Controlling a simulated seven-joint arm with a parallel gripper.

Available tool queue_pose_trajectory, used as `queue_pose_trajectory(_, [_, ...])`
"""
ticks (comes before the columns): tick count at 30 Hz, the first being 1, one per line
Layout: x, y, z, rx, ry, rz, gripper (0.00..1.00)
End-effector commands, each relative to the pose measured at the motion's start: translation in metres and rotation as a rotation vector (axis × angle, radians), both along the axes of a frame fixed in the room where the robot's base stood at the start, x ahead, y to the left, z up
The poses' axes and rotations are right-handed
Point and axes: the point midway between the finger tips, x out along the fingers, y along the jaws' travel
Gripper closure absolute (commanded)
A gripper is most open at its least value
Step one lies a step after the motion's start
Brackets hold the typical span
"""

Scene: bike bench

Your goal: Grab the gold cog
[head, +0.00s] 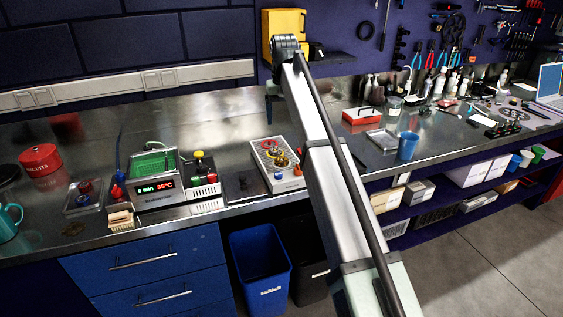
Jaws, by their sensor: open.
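A gold-coloured toothed-looking piece (281,161), which seems to be the gold cog, sits on a pale grey panel box (257,160) in the middle of the bench. It is small, and its exact shape is hard to tell. My arm reaches up from the bottom right, past the box's right side. My gripper (270,108) hangs at the arm's far end, above and behind the box, apart from the gold piece. It is open and partly hidden by the arm; nothing shows in it.
Left of the box stand a cleaner with a lit display (155,183) and a dark flat plate (242,184). A yellow machine (284,28) stands behind my arm's end. Right of the arm are a red tray (361,116) and a blue cup (408,146). The back-left bench is mostly clear.

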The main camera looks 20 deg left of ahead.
Motion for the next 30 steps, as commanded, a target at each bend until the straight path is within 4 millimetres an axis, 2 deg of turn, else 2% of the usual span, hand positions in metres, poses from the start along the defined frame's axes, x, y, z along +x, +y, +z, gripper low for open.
queue_pose_trajectory(3, [-0.011,-0.003,-0.001,-0.016,0.054,0.068,0.19])
queue_pose_trajectory(10, [-0.013,-0.005,-0.01,-0.024,0.057,0.102,0.19])
queue_pose_trajectory(24, [-0.013,-0.005,-0.081,-0.024,0.056,0.099,0.19])
queue_pose_trajectory(30, [-0.013,-0.004,-0.09,-0.023,0.055,0.099,0.19])
